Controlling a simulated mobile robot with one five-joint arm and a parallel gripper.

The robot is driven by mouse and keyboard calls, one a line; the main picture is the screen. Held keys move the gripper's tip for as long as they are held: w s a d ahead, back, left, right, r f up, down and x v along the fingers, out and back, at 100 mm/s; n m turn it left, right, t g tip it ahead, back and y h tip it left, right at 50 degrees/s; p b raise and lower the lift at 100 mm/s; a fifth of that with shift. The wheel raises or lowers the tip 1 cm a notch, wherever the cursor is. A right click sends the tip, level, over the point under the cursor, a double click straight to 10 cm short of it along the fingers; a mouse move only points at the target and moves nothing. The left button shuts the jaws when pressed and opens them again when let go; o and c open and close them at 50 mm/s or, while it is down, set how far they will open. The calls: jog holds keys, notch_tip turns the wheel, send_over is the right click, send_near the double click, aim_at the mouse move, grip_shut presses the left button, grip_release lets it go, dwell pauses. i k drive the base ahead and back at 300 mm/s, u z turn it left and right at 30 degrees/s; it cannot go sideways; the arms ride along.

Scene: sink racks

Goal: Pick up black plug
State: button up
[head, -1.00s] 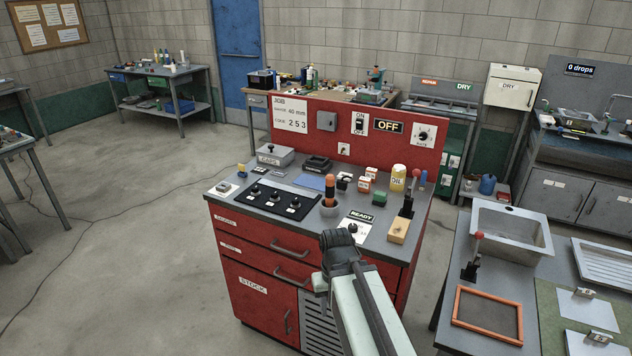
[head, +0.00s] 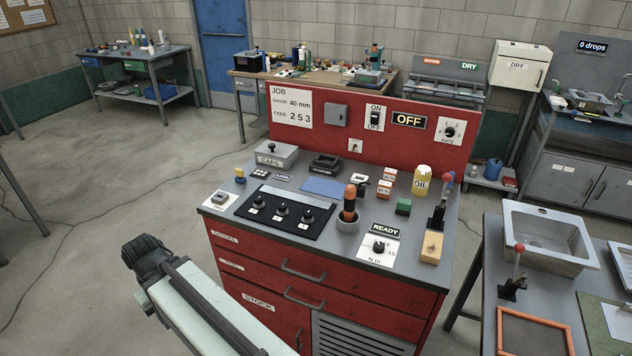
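I cannot pick out the black plug with certainty. Several small black knob-like pieces (head: 282,210) stand in a row on a black mat (head: 268,225) with white labels, on the grey top of the red workbench; they may be plugs. My gripper (head: 143,252) shows as a dark ridged end of my arm at the lower left, left of the red workbench and apart from those pieces. Its fingertips are not clearly visible, so I cannot tell whether it is open or holds anything.
A sink (head: 545,237) stands right.

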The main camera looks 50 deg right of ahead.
aim_at(361, 190)
jog(key=u, duration=0.05)
jog(key=i, duration=0.85)
jog(key=z, duration=0.2)
